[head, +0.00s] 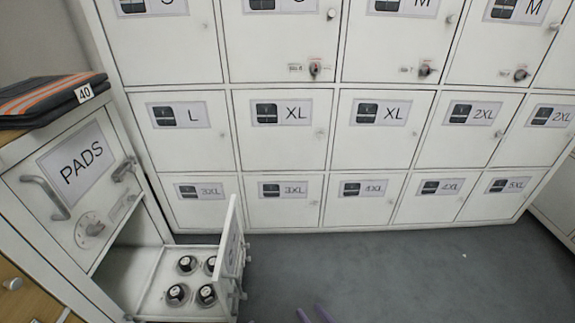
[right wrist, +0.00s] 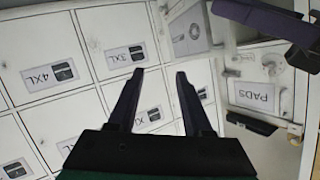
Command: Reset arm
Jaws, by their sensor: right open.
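That view faces the locker wall, seen upside down. A dark purple part (right wrist: 262,22) at its top right looks like part of my left arm or gripper; I cannot tell its jaw state. My left gripper does not show in the head view.
A pulled-out drawer (head: 150,294) under the PADS door (head: 82,166) holds several round black-topped items (head: 187,265). A folded dark garment with orange stripes (head: 45,98), tagged 40, lies on the cabinet. White lockers (head: 285,145) with size labels stand behind. Floor (head: 400,280) is clear at right.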

